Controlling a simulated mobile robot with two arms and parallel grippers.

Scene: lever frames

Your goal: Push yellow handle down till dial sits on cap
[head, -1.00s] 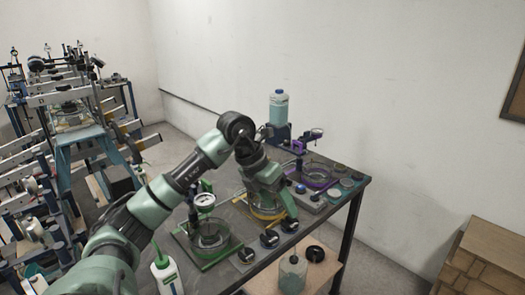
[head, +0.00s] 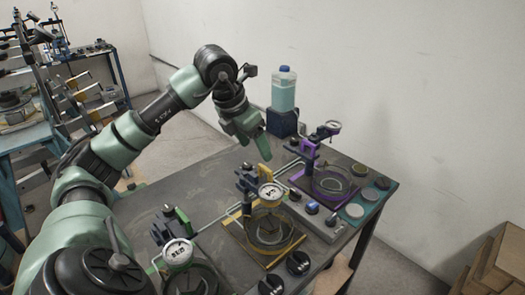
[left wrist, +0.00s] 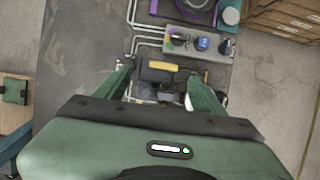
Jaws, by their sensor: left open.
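The yellow handle (head: 247,207) belongs to a small fixture with a yellow-edged base (head: 287,247) on the dark table. Its round white dial (head: 271,191) stands over a clear ring; whether it touches the cap cannot be told, as the cap is not clear. My left gripper (head: 255,149) is open and empty, above and behind this fixture, pointing down. In the left wrist view the yellow handle (left wrist: 163,66) shows between the spread fingers (left wrist: 160,73), apparently below them. My right gripper is not in view.
A green-handled fixture with a dial (head: 178,252) stands at the near left, a purple one (head: 330,180) at the right. A grey switch box (head: 318,220) lies between the yellow and purple fixtures. A bottle (head: 284,92) stands behind. The table's left rear is clear.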

